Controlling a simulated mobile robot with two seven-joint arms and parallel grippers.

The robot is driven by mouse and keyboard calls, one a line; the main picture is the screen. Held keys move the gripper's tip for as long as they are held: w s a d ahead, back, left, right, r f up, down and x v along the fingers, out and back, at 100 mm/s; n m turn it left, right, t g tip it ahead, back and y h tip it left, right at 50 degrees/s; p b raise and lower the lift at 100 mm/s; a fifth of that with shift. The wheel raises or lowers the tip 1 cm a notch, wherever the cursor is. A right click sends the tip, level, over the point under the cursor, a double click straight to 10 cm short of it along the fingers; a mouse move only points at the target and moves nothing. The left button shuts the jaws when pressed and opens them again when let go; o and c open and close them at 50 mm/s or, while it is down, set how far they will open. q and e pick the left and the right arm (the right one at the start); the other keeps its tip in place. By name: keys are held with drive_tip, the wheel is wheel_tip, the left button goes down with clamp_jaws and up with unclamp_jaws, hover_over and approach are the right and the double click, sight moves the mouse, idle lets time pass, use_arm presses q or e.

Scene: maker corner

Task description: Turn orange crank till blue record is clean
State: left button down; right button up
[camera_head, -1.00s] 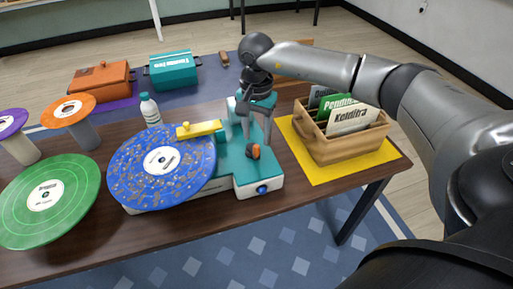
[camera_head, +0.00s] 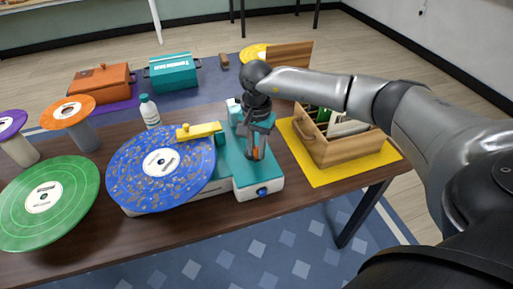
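The blue record (camera_head: 163,185) lies on the teal and white record cleaning machine (camera_head: 258,180), with brown specks over its surface. A yellow arm (camera_head: 200,130) reaches over the record's back edge. The orange crank (camera_head: 256,153) is on the right part of the machine and is mostly hidden by my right gripper. My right gripper (camera_head: 257,155) points down with its fingers around the crank. The fingers look close to it on both sides, but I cannot tell whether they press on it. My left gripper is out of view.
A green record (camera_head: 45,197) lies at the left. A wooden crate (camera_head: 345,150) of record sleeves stands on a yellow mat (camera_head: 318,177) at the right. A bottle (camera_head: 149,110) stands behind the blue record. Orange (camera_head: 100,82) and teal (camera_head: 172,70) boxes are farther back.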

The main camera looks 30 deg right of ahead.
clamp_jaws()
idle(0.3)
